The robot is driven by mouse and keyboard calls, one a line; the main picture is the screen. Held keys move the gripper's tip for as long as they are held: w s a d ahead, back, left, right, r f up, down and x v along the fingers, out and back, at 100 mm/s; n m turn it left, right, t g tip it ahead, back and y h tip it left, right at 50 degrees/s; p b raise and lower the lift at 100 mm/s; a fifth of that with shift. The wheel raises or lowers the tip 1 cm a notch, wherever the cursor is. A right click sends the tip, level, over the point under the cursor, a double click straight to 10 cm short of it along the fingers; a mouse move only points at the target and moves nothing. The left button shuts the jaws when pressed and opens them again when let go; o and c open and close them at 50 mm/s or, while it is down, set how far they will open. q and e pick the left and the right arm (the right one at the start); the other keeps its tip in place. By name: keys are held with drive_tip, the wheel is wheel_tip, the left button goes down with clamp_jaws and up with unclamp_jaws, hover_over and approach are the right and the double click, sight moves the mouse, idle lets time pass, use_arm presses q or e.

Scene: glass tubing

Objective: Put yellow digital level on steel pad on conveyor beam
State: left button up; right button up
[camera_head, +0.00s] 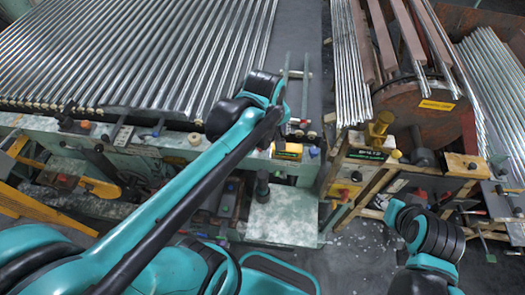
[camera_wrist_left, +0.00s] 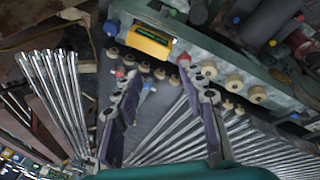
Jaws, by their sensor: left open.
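The yellow digital level (camera_head: 288,151) appears as a small yellow block with a dark face near the edge of the green conveyor beam (camera_head: 172,147). In the left wrist view the level (camera_wrist_left: 150,41) lies beyond my fingertips, near small round knobs. I cannot tell what surface is directly under it, and I cannot pick out the steel pad. My left gripper (camera_wrist_left: 155,78) is open, its two fingers apart with nothing between them, and apart from the level. In the head view my left wrist hides most of it. My right arm shows at lower right, its gripper out of view.
Many steel tubes (camera_head: 140,50) lie side by side at the back left. Another tube bundle (camera_head: 347,60) and a rusty drum (camera_head: 425,95) stand at right. A pale mottled plate (camera_head: 285,216) lies in front of the beam. A brass fitting (camera_head: 379,127) stands right of the level.

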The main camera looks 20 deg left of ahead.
use_arm(q)
drive_tip(key=s+a+m+t, duration=0.1)
drive_tip(key=s+m+t, duration=0.2)
drive_tip(key=s+m, duration=0.4)
drive_tip(key=m, duration=0.3)
drive_tip(key=shift+s+f, duration=0.3)
drive_tip(key=shift+f, duration=0.05)
wheel_tip(320, 180, down, 8)
drive_tip(key=b, duration=0.8)
drive_tip(key=shift+f, duration=0.2)
